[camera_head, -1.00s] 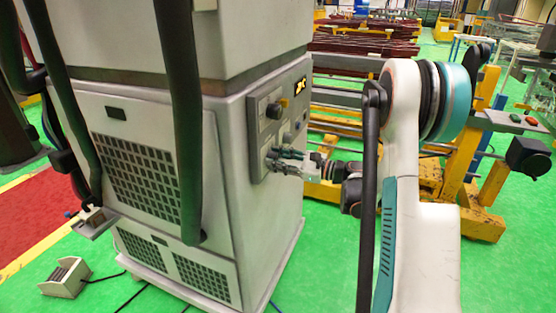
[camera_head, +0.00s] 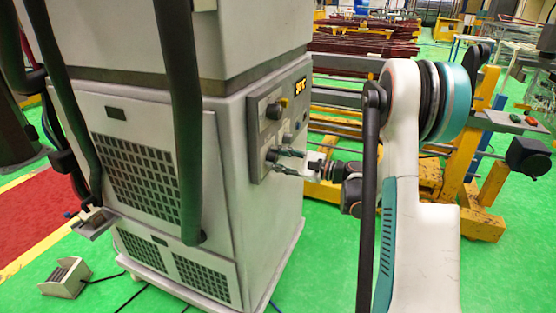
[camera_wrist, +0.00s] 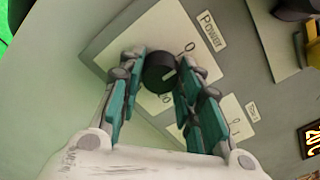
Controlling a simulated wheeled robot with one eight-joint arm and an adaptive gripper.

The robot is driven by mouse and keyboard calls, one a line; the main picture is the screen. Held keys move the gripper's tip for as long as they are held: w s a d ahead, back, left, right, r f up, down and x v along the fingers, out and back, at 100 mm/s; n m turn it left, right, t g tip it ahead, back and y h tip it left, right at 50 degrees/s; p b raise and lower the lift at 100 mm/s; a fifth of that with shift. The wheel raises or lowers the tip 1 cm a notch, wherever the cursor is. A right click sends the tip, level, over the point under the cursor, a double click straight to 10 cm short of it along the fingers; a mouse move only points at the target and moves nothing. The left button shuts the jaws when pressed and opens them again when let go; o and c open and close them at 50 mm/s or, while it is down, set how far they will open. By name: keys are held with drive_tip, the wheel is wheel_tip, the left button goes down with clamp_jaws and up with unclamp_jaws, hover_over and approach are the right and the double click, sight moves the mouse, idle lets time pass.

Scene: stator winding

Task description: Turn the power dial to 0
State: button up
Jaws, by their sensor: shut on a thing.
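The power dial (camera_wrist: 159,73) is a round black knob with a pale pointer mark, on a light plate beside a "Power" label (camera_wrist: 212,31) on the machine's panel. A "0" is printed on the plate to the dial's right in the wrist view. My gripper (camera_wrist: 161,78) has its two teal-grey fingers on either side of the dial, shut on it. In the head view, my gripper (camera_head: 274,158) reaches the panel from the right, and its fingers largely hide the dial.
The grey machine cabinet (camera_head: 232,170) carries the panel (camera_head: 259,170). A thick black hose (camera_head: 180,130) hangs in front of the cabinet.

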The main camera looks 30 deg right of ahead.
drive_tip(key=shift+f, duration=0.1)
drive_tip(key=o, duration=1)
drive_tip(key=shift+o, duration=0.2)
drive_tip(key=v, duration=1.2)
